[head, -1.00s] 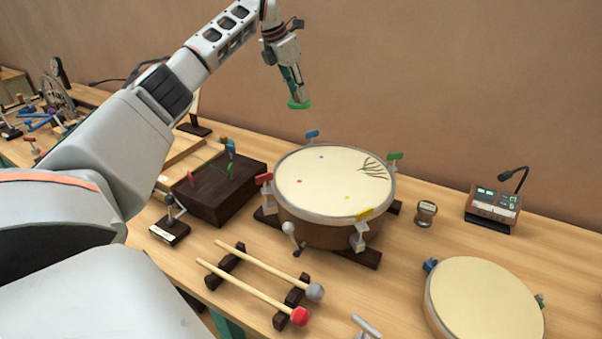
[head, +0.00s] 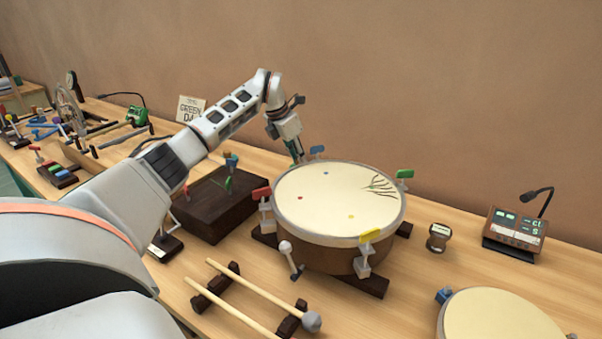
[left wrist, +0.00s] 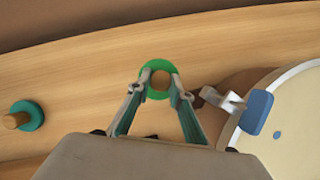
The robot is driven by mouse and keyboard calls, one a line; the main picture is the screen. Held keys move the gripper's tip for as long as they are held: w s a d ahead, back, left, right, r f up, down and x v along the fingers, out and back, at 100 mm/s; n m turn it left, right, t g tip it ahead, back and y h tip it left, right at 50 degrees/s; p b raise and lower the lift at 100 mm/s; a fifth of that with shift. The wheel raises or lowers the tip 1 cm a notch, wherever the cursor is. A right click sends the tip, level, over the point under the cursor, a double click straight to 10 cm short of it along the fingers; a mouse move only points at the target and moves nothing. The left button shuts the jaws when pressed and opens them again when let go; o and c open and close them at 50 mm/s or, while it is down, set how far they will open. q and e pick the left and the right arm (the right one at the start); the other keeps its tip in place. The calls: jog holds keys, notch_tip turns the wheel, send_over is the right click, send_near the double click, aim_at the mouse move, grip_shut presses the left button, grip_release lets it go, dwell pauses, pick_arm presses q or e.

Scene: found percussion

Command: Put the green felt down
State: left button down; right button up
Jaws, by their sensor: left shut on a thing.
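The green felt (left wrist: 157,63) is a round green disc with a brown round knob at its middle, in the left wrist view. My left gripper (left wrist: 160,82) is shut on that knob, with the disc beyond the fingertips. In the head view my left gripper (head: 297,157) is low behind the left back edge of the large drum (head: 325,205), and the felt is hidden there. I cannot tell whether the felt touches the table (left wrist: 95,55). My right gripper is not in view.
The drum's blue clamp (left wrist: 258,108) is close to the right of my left gripper. A teal disc with a wooden knob (left wrist: 25,117) stands to the left on the table. A dark wooden block (head: 212,207) is left of the drum.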

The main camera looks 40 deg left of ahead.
aim_at(297, 166)
pick_arm(q)
notch_tip(297, 166, down, 4)
jog(key=shift+b, duration=0.4)
jog(key=shift+f, duration=0.3)
jog(key=shift+r, duration=0.2)
jog(key=shift+f, duration=0.1)
jog(key=c, duration=1.8)
grip_release()
jog(key=shift+f, duration=0.1)
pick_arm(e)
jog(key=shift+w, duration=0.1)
